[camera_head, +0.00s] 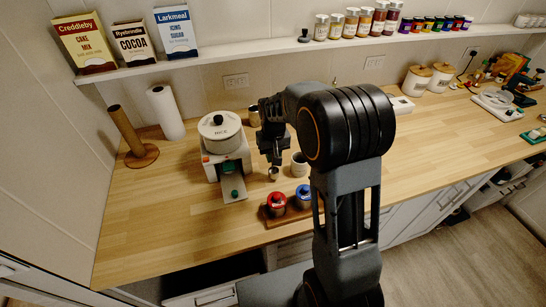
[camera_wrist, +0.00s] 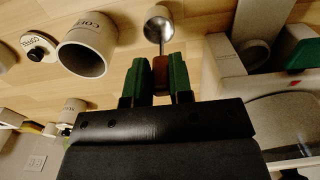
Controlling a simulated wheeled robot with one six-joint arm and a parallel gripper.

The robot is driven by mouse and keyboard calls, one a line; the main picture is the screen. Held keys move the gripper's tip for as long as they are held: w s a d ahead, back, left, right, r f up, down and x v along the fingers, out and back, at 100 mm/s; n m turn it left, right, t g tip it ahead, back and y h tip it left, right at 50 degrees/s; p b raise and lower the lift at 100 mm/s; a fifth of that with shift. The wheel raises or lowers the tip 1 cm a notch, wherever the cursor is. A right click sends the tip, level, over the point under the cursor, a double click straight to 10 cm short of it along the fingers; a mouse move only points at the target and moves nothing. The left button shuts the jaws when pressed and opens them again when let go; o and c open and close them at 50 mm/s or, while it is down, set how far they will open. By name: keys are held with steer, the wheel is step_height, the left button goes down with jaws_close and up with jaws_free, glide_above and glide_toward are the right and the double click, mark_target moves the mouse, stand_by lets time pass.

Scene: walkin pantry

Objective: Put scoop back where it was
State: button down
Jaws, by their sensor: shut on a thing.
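The scoop has a round metal bowl (camera_wrist: 158,22), a thin metal stem and a brown handle (camera_wrist: 160,72). My gripper (camera_wrist: 160,78) is shut on the brown handle between its green fingers. In the head view my gripper (camera_head: 273,158) points down over the counter, with the scoop's bowl (camera_head: 273,173) just below it. I cannot tell whether the bowl touches the counter. An open canister marked COFFEE (camera_wrist: 88,45) stands beside the scoop; in the head view this pale canister (camera_head: 299,167) is right of my gripper. Its lid (camera_wrist: 38,47) lies apart from it.
A white rice dispenser (camera_head: 225,150) stands left of my gripper. A red-lidded jar (camera_head: 277,205) and a blue-lidded jar (camera_head: 303,197) stand in front on a wooden tray. A paper roll (camera_head: 166,112) and an upright wooden holder (camera_head: 127,135) stand at the left. The front-left counter is clear.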

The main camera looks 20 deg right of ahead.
steer(key=shift+f, duration=0.75)
steer(key=shift+f, duration=0.2)
steer(key=c, duration=1)
jaws_free()
steer(key=shift+r, duration=0.1)
step_height(320, 180, up, 12)
steer(key=f, duration=0.1)
steer(key=shift+s+r+t+b, duration=0.25)
steer(key=shift+s+t, duration=0.5)
steer(key=shift+s, duration=2.35)
steer(key=shift+s+r+t+b, duration=0.1)
steer(key=shift+s+r+t, duration=0.5)
steer(key=shift+s, duration=2.55)
steer(key=shift+s+r+t+b, duration=0.1)
steer(key=shift+s+t, duration=0.85)
steer(key=shift+s, duration=2.15)
